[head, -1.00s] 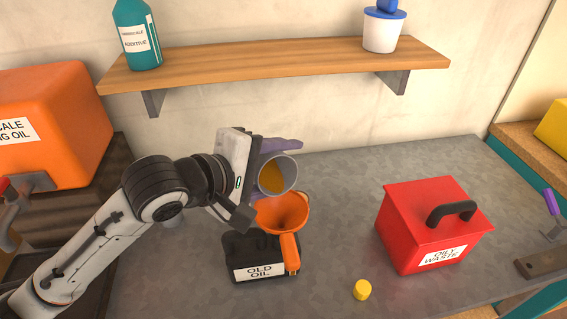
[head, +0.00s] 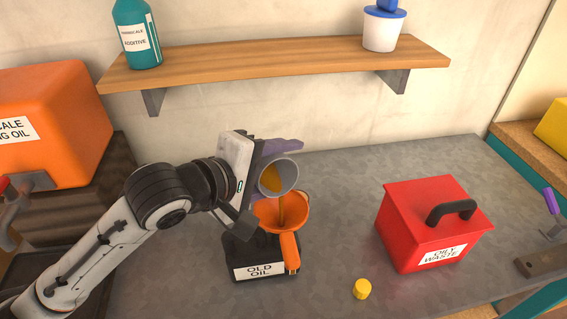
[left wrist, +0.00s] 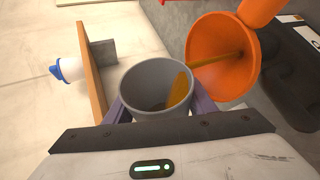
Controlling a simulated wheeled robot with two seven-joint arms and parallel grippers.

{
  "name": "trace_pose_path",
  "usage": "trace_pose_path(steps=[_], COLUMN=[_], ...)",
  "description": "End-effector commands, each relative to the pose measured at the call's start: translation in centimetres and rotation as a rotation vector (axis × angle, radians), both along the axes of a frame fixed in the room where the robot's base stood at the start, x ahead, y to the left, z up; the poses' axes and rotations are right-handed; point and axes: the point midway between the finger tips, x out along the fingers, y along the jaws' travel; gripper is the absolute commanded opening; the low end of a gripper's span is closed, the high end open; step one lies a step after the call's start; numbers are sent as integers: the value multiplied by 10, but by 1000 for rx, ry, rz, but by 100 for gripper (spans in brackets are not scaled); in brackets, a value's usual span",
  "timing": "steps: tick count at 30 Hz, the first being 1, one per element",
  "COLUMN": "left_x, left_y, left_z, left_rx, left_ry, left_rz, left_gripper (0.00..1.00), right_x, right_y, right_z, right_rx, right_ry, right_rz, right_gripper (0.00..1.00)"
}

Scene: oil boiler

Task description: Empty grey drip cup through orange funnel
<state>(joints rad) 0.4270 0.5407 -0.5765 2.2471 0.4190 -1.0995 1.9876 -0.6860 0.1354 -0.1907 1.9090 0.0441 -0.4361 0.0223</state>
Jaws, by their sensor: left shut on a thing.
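My left gripper (head: 268,165) is shut on the grey drip cup (head: 287,179), which is tilted to the right above the orange funnel (head: 296,216). A stream of amber oil (head: 281,208) runs from the cup's lip down into the funnel. The funnel stands in the black OLD OIL container (head: 240,252). In the left wrist view the grey cup (left wrist: 145,103) sits between the purple fingers with oil at its lip, and the stream enters the orange funnel (left wrist: 215,75).
A red OILY WASTE box (head: 410,230) stands to the right, with a yellow cap (head: 362,289) on the bench before it. A wooden shelf (head: 280,62) with a teal additive bottle (head: 138,35) is above. An orange oil tank (head: 60,120) stands at left.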

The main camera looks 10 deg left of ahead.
Motion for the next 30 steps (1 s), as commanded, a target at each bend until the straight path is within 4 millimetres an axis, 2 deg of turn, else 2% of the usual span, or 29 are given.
trace_pose_path(steps=[30], left_x=[0], left_y=[0], left_z=[-2], left_rx=[43], left_ry=[-56], left_rz=[0], left_gripper=[25], right_x=[0], right_y=[0], right_z=[-1], right_rx=[0], right_ry=[0], right_rz=[0], right_gripper=[40])
